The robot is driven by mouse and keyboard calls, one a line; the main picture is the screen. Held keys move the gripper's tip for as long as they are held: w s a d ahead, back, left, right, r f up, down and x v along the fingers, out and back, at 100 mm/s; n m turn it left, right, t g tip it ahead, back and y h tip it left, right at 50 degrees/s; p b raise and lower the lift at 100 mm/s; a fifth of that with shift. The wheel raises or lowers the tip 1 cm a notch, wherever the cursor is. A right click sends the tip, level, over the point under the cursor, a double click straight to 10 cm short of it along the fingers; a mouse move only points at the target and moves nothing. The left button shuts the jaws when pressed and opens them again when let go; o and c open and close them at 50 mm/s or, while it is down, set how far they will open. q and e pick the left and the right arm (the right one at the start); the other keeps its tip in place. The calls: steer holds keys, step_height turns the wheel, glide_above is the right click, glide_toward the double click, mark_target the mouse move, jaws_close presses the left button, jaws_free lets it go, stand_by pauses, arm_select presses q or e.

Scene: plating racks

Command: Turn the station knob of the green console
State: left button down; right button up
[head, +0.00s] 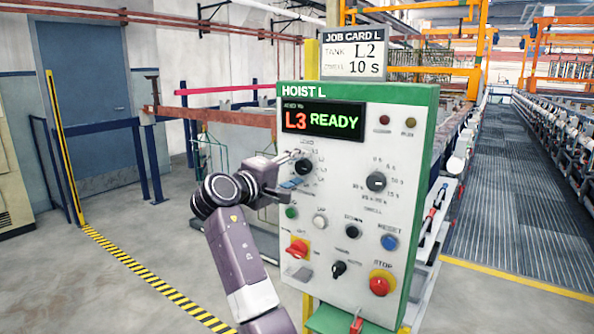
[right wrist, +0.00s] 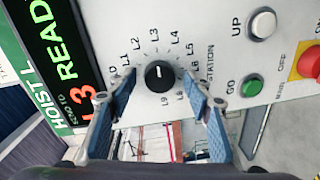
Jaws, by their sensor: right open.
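The green console (head: 430,125) is a white panel with green edging, labelled HOIST L. Its display (head: 322,121) reads "L3 READY". The black round station knob (head: 304,166) is below the display; in the right wrist view (right wrist: 159,77) it sits amid tank labels, and its pointer is too small to read surely. My right gripper (head: 291,173) is open and empty in front of the panel. In the right wrist view, its two blue-padded fingers flank the knob with gaps on both sides. Whether the tips reach the knob's depth I cannot tell. My left gripper is not in view.
A job card (head: 352,53) above reads tank L2, dwell 10 s. A dwell knob (head: 376,182), a green button (head: 291,212), a white button (head: 319,222), a red-yellow switch (head: 298,248) and a red stop button (head: 380,284) are nearby. Floor at left is clear.

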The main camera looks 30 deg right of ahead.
steer(key=v, duration=1.2)
